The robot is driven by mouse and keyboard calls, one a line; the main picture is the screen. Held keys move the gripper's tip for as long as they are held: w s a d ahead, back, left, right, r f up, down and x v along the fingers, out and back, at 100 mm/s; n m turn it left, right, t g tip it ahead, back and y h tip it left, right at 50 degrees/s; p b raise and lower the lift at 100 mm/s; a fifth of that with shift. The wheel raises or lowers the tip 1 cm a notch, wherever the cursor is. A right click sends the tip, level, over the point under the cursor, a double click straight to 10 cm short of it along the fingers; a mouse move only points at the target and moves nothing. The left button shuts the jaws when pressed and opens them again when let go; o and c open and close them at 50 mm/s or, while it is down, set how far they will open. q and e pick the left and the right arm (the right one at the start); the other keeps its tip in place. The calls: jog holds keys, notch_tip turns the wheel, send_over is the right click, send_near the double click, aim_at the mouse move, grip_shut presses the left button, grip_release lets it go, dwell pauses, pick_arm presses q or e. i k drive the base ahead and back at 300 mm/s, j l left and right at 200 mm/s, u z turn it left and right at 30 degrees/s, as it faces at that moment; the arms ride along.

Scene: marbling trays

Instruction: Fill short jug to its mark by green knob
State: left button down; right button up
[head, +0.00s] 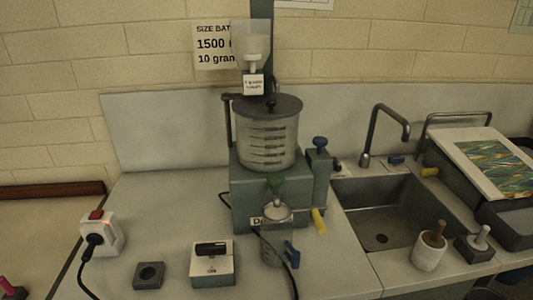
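Below the knob is a rounded metallic part (277,212). A see-through jug (271,248) with a blue handle (291,255) stands under it, at the front of the machine. I take this to be the short jug; its mark and any liquid level are too small to make out. Neither of my grippers is in view.
A yellow lever (319,221) and a blue knob (320,143) are right of the tank. A switch box (212,268), a holed grey block (149,275) and a plugged socket (98,234) stand left. A sink (385,235), a white pot (428,255) and marbled paper (497,160) lie right.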

aim_at(275, 179)
jog(key=i+l+u, duration=0.15)
jog(key=l+u, duration=0.35)
jog(key=l, duration=0.65)
jog(key=l+u, duration=0.5)
jog(key=l, duration=0.7)
